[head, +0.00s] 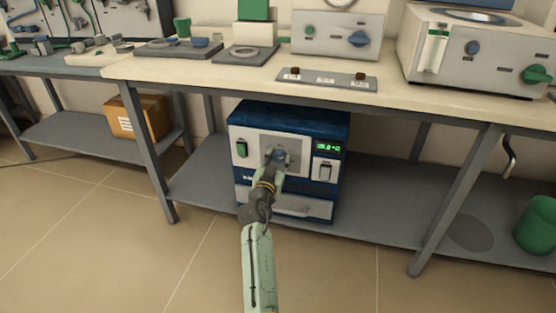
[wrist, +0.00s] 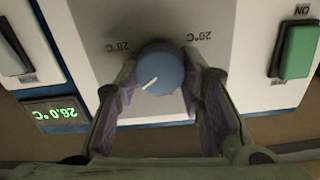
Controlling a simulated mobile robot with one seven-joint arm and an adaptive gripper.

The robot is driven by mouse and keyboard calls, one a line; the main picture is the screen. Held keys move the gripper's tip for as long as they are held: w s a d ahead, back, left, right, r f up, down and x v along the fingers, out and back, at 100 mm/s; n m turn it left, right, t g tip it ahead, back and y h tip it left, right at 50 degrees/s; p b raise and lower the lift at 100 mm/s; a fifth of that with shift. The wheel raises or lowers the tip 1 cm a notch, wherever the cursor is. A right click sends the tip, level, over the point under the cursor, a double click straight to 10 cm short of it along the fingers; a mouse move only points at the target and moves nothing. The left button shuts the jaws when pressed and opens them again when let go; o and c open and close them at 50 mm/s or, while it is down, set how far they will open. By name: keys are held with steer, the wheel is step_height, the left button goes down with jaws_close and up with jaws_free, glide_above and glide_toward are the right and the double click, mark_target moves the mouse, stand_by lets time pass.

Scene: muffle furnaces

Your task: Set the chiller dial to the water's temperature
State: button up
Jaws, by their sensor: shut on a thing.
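The chiller (head: 240,122) is a blue and white box on the shelf under the bench. Its blue round dial (wrist: 160,62) sits on a grey plate, between my gripper's two fingers. My gripper (head: 277,160) is shut on the dial, a finger on each side, in the wrist view (wrist: 160,74). The dial's white pointer line aims to the lower left in that upside-down view. The green display (wrist: 55,114), also in the head view (head: 328,147), seems to read 26.0°C.
A green switch (wrist: 298,50) marked ON and another dark switch (wrist: 12,50) flank the dial plate. The bench (head: 180,68) above carries furnaces and trays. A cardboard box (head: 137,118) and a green bin (head: 538,225) are to the sides. The floor in front is clear.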

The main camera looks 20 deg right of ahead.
steer(key=n+p, duration=0.1)
steer(key=n, duration=0.5)
steer(key=shift+w+a+n, duration=0.1)
steer(key=shift+n, duration=0.3)
steer(key=n+p, duration=0.1)
steer(key=n, duration=0.2)
steer(key=shift+n, duration=0.3)
steer(key=n+p, duration=0.2)
steer(key=n, duration=0.1)
steer(key=shift+n, duration=0.3)
steer(key=n+p, duration=0.2)
steer(key=n, duration=0.3)
steer(key=shift+f+n+p, duration=0.15)
steer(key=shift+n+p, duration=0.7)
steer(key=shift+n, duration=1.15)
steer(key=o, duration=1.1)
steer(key=shift+f, duration=0.1)
steer(key=shift+o, duration=0.2)
